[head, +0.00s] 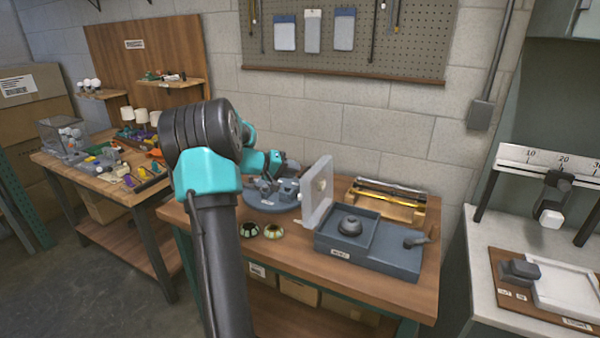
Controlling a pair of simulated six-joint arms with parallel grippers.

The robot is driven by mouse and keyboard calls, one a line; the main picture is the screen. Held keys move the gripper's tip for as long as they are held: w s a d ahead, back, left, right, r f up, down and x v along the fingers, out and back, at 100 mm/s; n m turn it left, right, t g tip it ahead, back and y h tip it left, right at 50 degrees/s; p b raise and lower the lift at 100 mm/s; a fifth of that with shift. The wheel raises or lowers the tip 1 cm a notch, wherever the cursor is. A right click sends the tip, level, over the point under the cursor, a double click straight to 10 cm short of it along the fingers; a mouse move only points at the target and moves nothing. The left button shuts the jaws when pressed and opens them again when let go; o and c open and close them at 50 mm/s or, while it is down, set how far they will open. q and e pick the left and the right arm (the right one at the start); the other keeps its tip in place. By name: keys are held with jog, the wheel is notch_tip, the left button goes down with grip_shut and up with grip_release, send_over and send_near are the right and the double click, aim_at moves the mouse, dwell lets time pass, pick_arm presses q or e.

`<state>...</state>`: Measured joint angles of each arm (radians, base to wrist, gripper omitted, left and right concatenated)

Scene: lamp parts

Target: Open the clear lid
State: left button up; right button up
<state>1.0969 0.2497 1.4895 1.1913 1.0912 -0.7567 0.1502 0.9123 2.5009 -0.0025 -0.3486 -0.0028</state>
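A clear, whitish flat lid (318,192) stands nearly upright at the left edge of a grey box-like fixture (368,262) on the middle bench. A round detail shows on the lid's face. My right gripper is not in view.
A round grey base (268,203) is left of the lid, and two small round parts (274,231) lie in front. A rack with gold and dark rods (388,199) is behind the fixture. A cluttered bench is at left, a white-topped one at right.

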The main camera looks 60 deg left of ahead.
pick_arm(q)
jog(key=v, duration=1.3)
jog(key=shift+s, duration=0.15)
